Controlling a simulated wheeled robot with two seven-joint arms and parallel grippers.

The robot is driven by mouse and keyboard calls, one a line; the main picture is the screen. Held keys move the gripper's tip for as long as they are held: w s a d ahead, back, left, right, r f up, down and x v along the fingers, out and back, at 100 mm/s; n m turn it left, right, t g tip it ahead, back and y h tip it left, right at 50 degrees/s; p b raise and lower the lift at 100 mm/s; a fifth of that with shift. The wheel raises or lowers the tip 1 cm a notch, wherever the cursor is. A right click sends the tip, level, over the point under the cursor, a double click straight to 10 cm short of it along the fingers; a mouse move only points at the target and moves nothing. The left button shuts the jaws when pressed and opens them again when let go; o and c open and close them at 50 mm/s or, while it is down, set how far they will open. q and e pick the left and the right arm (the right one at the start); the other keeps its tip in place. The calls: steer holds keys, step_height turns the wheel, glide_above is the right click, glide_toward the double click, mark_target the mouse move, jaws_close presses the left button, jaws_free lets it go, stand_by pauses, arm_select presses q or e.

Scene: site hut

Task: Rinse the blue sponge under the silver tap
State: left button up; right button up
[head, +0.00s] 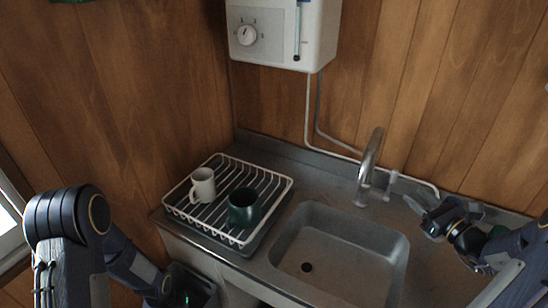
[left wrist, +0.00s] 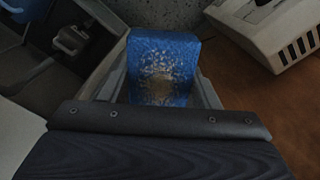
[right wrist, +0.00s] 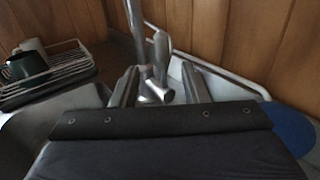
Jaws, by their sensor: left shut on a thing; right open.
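The blue sponge (left wrist: 165,52), with a worn brownish patch, is between the fingers of my left gripper (left wrist: 163,80), which is shut on it. In the head view the left arm reaches low, left of the counter, and the sponge cannot be made out. The silver tap (head: 371,152) stands behind the sink (head: 335,258), its spout curving over the basin. Its small lever (head: 388,186) is at its right. My right gripper (head: 432,217) is open, right of the tap. In the right wrist view the tap's lever (right wrist: 160,52) shows just beyond and between the fingers.
A white wire dish rack (head: 268,178) left of the sink holds a white mug (head: 203,185) and a dark green mug (head: 243,208). A white water heater (head: 318,38) hangs above on the wood wall. A dark bin (head: 203,283) stands below the counter's left front. The basin is empty.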

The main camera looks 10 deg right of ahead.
mark_target(396, 179)
arm_select(q)
steer(key=shift+r, duration=0.1)
step_height(396, 179, up, 3)
steer(key=p, duration=0.2)
steer(key=shift+f+p, duration=0.2)
steer(key=shift+p, duration=0.15)
arm_select(e)
steer(key=x, duration=1)
steer(key=shift+w+d, duration=0.1)
steer(key=shift+w, duration=0.2)
arm_select(q)
steer(key=shift+r, duration=0.1)
arm_select(e)
steer(key=shift+w, duration=0.65)
steer(key=shift+c, duration=0.4)
jaws_close()
